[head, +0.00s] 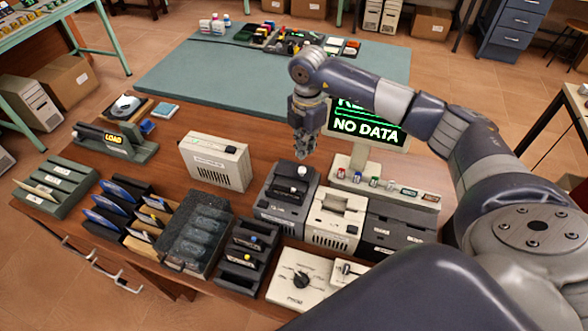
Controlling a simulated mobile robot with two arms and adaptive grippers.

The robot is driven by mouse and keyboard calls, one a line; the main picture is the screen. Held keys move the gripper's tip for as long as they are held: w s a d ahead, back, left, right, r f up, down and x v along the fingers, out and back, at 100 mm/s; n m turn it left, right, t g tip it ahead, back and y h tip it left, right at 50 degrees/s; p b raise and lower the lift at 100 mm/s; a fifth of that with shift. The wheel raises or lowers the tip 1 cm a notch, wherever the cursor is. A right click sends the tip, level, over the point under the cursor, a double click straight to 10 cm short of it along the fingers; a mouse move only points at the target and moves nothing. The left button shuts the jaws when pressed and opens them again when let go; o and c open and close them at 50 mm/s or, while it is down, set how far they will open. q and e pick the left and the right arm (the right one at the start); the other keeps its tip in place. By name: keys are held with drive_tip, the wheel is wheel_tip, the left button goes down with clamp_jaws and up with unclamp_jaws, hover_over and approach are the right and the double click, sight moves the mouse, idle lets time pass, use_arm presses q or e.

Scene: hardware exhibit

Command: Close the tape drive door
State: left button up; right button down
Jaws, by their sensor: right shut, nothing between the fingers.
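My right gripper (301,153) points down, shut and empty, above the back of a dark grey drive unit (268,208) on the wooden table. That unit has a dark recess in its top and a small white knob (302,171) near its back, just below my fingertips. I cannot tell whether the fingertips touch the knob. A beige unit (333,226) with an opening in its top stands directly to the right. No label shows clearly which unit is the tape drive, and the door's position is too small to tell. My left gripper is out of view.
A screen reading "NO DATA" (366,127) stands behind and right of the gripper. A beige box (215,163) stands to the left. Bare wood (165,170) shows at the left.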

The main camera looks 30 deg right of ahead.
sight(298, 171)
drive_tip(key=shift+f+b, duration=1.05)
drive_tip(key=shift+f, duration=0.6)
drive_tip(key=shift+s+a+p, duration=0.55)
drive_tip(key=shift+s+a, duration=0.4)
drive_tip(key=shift+a, duration=0.15)
drive_tip(key=shift+s+a+p, duration=0.55)
drive_tip(key=shift+s+a, duration=0.35)
drive_tip(key=shift+a, duration=0.2)
idle(0.8)
drive_tip(key=shift+w+d, duration=0.15)
drive_tip(key=shift+d, duration=0.05)
idle(0.4)
wheel_tip(298, 171, up, 7)
drive_tip(key=p, duration=0.4)
idle(0.7)
